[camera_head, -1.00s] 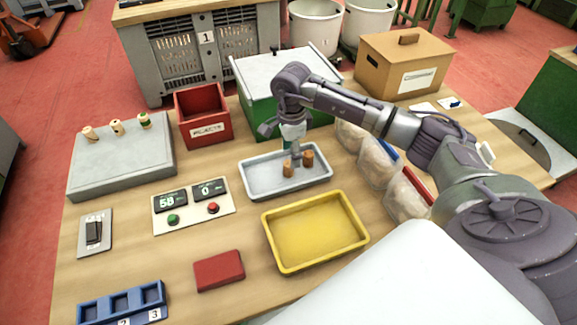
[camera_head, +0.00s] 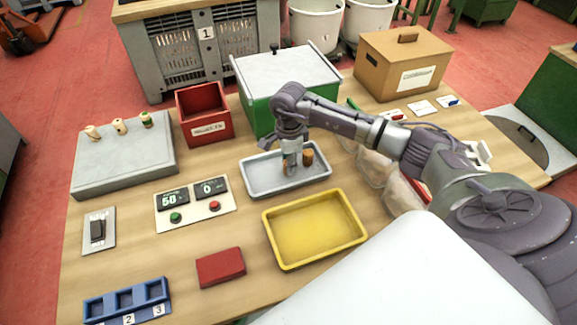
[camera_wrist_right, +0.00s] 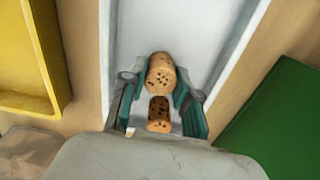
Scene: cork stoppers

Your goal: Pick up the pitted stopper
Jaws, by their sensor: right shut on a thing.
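Two cork stoppers stand in the grey metal tray (camera_head: 262,190). My right gripper (camera_head: 289,168) is down in the tray, shut on the left stopper (camera_head: 286,169), which it partly hides. The other stopper (camera_head: 308,157) stands free just to the right. In the right wrist view the held stopper (camera_wrist_right: 160,75) is the upper one, between the green-sided fingertips, light brown with small dark holes on its face. Whether the held stopper touches the tray floor is unclear. My left gripper is out of view.
A yellow tray (camera_head: 268,240) lies in front of the grey tray. A green box with a pale lid (camera_head: 285,72) is behind it. A red rejects bin (camera_head: 204,128) and a display panel (camera_head: 194,205) stand left. Bags (camera_head: 400,192) lie right, partly behind my arm.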

